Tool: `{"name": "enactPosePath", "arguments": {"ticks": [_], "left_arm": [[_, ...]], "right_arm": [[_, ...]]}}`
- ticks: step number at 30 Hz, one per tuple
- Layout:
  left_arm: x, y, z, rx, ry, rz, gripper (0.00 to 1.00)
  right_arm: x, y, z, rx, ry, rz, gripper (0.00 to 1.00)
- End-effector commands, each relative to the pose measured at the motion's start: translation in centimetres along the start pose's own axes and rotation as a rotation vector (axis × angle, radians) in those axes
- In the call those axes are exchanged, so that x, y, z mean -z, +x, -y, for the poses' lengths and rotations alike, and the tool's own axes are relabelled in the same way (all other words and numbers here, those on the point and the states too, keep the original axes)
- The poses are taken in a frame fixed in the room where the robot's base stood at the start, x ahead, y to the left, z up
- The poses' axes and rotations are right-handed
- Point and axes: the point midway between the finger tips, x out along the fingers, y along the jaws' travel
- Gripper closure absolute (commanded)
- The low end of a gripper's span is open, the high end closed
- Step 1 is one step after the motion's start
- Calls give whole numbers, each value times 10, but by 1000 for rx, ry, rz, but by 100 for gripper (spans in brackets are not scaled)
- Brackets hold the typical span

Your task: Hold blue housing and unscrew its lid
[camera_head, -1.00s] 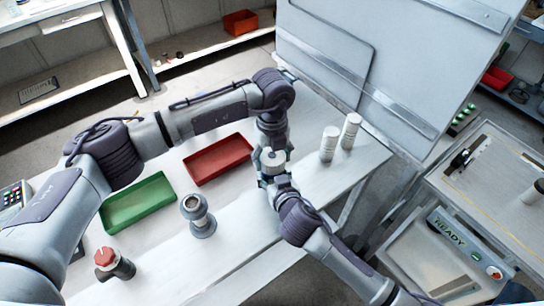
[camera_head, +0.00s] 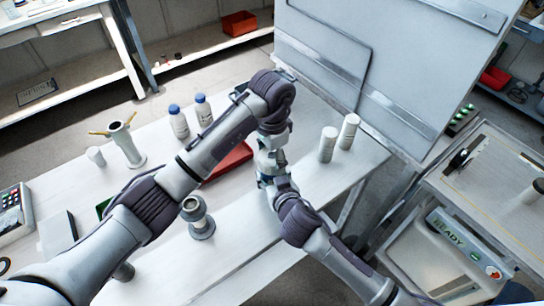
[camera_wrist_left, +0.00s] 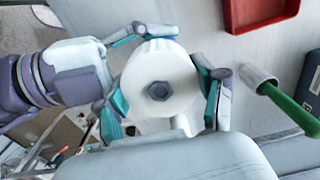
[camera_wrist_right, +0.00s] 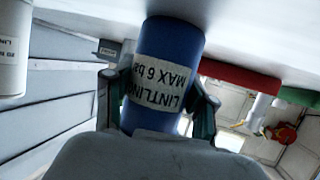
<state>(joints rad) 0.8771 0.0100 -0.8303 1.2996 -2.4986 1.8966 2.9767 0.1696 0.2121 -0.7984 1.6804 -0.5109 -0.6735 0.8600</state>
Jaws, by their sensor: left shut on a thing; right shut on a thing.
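The blue housing (camera_wrist_right: 172,40) is a cylinder with a pale printed label, seen in the right wrist view. My right gripper (camera_wrist_right: 157,103) is shut on its sides. The white round lid (camera_wrist_left: 150,65) with a dark hexagonal centre shows in the left wrist view. My left gripper (camera_wrist_left: 165,95) is above it, with its fingers closed on opposite sides of the lid. In the head view my left gripper (camera_head: 270,145) is directly above my right gripper (camera_head: 272,180). The housing is mostly hidden there. Whether the lid is still threaded on cannot be seen.
Two white cylinders (camera_head: 328,146) stand right of the grippers. A red tray (camera_head: 232,163) lies behind my left arm. A grey flanged part (camera_head: 199,220) stands in front. Two blue-capped bottles (camera_head: 179,122) and a metal fitting (camera_head: 126,145) stand further back.

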Motion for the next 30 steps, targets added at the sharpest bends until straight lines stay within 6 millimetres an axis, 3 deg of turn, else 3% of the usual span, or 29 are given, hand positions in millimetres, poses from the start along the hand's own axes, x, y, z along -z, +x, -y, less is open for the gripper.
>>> {"name": "enactPosePath", "arguments": {"ticks": [10,11,15,25,30], "left_arm": [[0,-1,0,-6,-24,-5,73],[0,-1,0,-6,-24,-5,29],[0,0,0,-6,-23,-2,6],[-2,-1,0,-6,-23,2,6],[-1,-17,1,-4,-24,0,6]], "right_arm": [[-2,-1,6,12,2,3,100],[-2,-1,6,12,2,3,100],[-2,-1,5,10,3,3,100],[-2,0,2,4,2,3,100],[-2,0,1,3,2,3,100]]}}
